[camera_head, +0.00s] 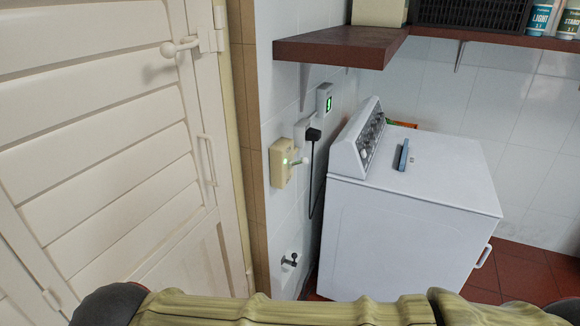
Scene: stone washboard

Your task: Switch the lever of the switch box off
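The switch box (282,163) is a cream-coloured box on the white tiled wall, just right of the door frame. My gripper is not in this view.
A white washing machine (410,215) stands right of the switch box, with a blue object (404,155) on top. A brown shelf (345,46) juts out above. A plug with a black cable (313,135) hangs beside the box. A white louvred door (100,130) fills the left.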

